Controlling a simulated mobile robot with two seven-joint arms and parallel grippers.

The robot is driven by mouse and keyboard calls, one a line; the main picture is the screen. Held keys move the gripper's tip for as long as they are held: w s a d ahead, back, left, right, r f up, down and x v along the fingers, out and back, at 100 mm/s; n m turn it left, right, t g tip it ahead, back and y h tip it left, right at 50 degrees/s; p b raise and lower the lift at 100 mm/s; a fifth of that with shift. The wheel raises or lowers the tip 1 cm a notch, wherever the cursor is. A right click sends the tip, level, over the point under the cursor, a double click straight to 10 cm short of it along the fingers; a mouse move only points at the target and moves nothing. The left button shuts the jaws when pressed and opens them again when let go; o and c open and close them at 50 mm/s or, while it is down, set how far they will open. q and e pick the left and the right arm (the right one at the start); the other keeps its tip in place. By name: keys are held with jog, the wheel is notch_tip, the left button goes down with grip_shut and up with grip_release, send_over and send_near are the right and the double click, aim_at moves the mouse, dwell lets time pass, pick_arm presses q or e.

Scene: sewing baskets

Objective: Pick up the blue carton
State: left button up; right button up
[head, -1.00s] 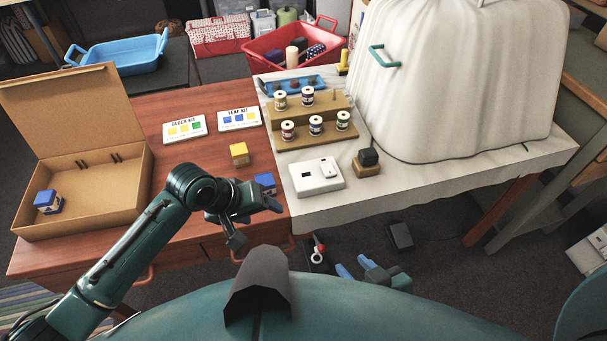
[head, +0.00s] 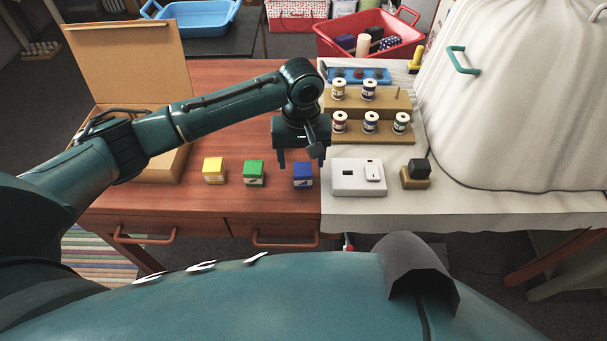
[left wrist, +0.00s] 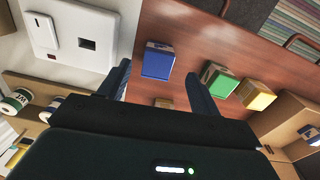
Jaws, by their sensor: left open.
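The blue carton (head: 302,176) stands on the red-brown table near its front, beside the edge of the white cloth. It also shows in the left wrist view (left wrist: 158,63). My left gripper (head: 301,163) is open and empty, pointing down at the blue carton from just above and behind it. In the left wrist view the carton shows between the two spread fingers, with no clear contact. Another blue item (left wrist: 312,141) shows partly inside the cardboard box at the right edge of the left wrist view. My right gripper is not in view.
A green carton (head: 253,174) and a yellow carton (head: 213,171) stand left of the blue one. A white switch box (head: 358,178) sits close to its right. Thread spools stand on a stepped rack (head: 372,129) behind. My arm covers part of the open cardboard box (head: 125,60).

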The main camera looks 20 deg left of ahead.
aim_at(303, 170)
pick_arm(q)
notch_tip(303, 170, down, 6)
jog(key=shift+d+r, duration=0.1)
dwell(0.4)
jog(key=c, duration=1.1)
